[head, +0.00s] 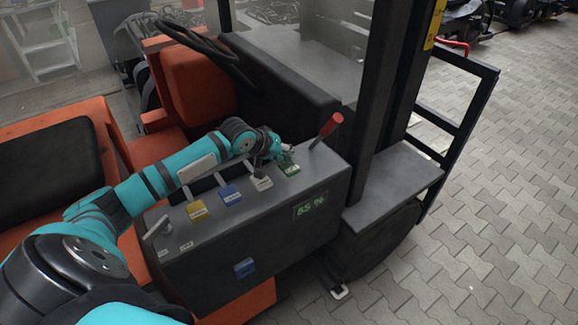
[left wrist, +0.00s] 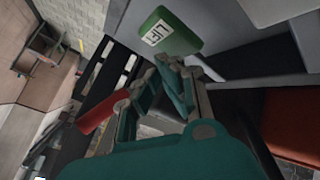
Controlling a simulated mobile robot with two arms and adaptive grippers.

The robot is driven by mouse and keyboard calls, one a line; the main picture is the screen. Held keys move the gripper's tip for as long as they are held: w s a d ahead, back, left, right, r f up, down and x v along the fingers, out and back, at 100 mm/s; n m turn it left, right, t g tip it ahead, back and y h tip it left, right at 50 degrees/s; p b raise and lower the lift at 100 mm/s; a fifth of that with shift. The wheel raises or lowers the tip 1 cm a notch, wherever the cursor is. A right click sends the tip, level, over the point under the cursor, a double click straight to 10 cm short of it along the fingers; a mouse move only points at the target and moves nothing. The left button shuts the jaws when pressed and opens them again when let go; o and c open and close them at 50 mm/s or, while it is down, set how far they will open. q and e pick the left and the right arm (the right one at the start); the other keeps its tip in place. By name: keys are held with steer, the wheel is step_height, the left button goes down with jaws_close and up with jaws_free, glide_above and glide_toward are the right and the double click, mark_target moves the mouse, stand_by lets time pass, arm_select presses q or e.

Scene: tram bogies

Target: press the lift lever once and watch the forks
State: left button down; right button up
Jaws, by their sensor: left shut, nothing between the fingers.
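A green label plate (head: 289,169) sits near the right end of the lever row on the dark console. It shows large in the left wrist view (left wrist: 168,32), its lettering turned and seeming to read LIFT. My left gripper (head: 284,156) is shut and empty, just over this plate; its fingers also show in the left wrist view (left wrist: 168,66). The lever belonging to the green plate cannot be made out clearly behind the gripper. A black frame (head: 457,115) stands beyond the mast (head: 388,90); the forks cannot be made out. My right gripper is out of view.
Yellow (head: 197,210), blue (head: 230,195) and white (head: 261,183) plates line the console to the left. A red-handled lever (head: 330,125) stands right of the gripper. A display (head: 310,206) reads 85 %. Open paving (head: 500,220) lies at right.

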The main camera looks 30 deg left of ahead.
mark_target(287, 165)
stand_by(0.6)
arm_select(q)
steer(key=shift+f, duration=0.2)
steer(key=shift+f, duration=0.2)
steer(key=shift+f, duration=1.55)
stand_by(1.3)
steer(key=shift+r, duration=0.1)
steer(key=shift+r+p, duration=1.85)
steer(key=shift+p, duration=0.2)
